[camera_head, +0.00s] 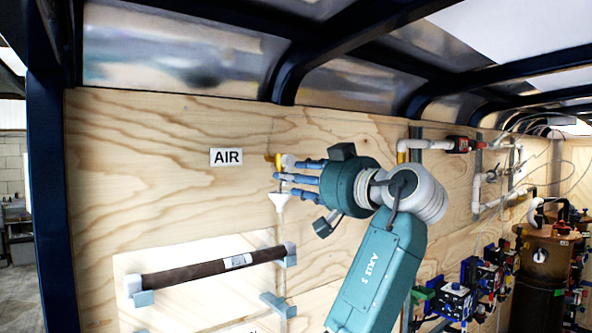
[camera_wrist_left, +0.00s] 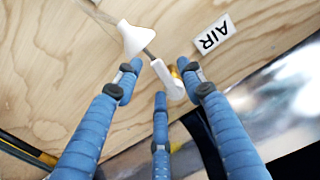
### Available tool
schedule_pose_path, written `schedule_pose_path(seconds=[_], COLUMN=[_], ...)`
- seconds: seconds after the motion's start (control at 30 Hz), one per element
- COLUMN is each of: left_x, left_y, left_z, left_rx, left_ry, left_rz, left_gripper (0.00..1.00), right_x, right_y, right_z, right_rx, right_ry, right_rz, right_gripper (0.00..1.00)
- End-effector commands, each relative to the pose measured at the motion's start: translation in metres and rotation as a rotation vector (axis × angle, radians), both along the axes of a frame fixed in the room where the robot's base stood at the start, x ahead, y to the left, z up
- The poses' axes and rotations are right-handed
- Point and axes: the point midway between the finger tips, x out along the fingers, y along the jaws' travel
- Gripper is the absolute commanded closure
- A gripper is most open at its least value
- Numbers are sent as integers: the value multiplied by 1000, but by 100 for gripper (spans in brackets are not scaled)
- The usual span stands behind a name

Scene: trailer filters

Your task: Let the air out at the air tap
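The air tap (camera_head: 287,161) is on the plywood wall, just right of the AIR sign (camera_head: 226,157). It has a yellow brass-coloured part and a white part, with a white funnel (camera_head: 279,199) below. My left gripper (camera_head: 280,179) is at the tap, its blue fingers pointing left across it and partly hiding it. In the left wrist view, the fingers of my left gripper (camera_wrist_left: 160,84) are spread apart. The white tap piece (camera_wrist_left: 166,80) lies between their tips, and the funnel (camera_wrist_left: 138,39) is beyond them. Contact cannot be told. My right gripper is not in view.
A dark brown tube (camera_head: 205,270) rests in grey brackets on a pale panel below the sign. Dark roof ribs arch overhead. A brown tank (camera_head: 545,255) stands at the far right.

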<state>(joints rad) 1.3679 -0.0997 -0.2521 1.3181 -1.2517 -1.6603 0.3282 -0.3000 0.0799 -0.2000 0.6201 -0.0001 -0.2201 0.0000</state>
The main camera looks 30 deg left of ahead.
Motion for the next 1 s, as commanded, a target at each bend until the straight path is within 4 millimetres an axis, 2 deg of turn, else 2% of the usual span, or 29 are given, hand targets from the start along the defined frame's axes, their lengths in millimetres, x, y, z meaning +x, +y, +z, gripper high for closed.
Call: schedule_pose_path(seconds=[0.3, 0.37, 0.5, 0.53, 1.0], left_x=[1, 1, 1, 1, -2], left_y=[3, 3, 3, 3, 4], left_z=[0, 0, 0, 0, -2], left_rx=[1, 1, 1, 1, 34], left_ry=[0, 0, 0, 0, 81], left_rz=[-1, -1, -1, -1, -1], left_gripper=[60, 70, 98, 100, 100], right_x=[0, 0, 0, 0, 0], right_y=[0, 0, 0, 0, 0], right_z=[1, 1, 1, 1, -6], right_rx=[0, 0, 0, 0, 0], right_ry=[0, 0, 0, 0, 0], right_rz=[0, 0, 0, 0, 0], right_gripper=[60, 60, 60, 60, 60])
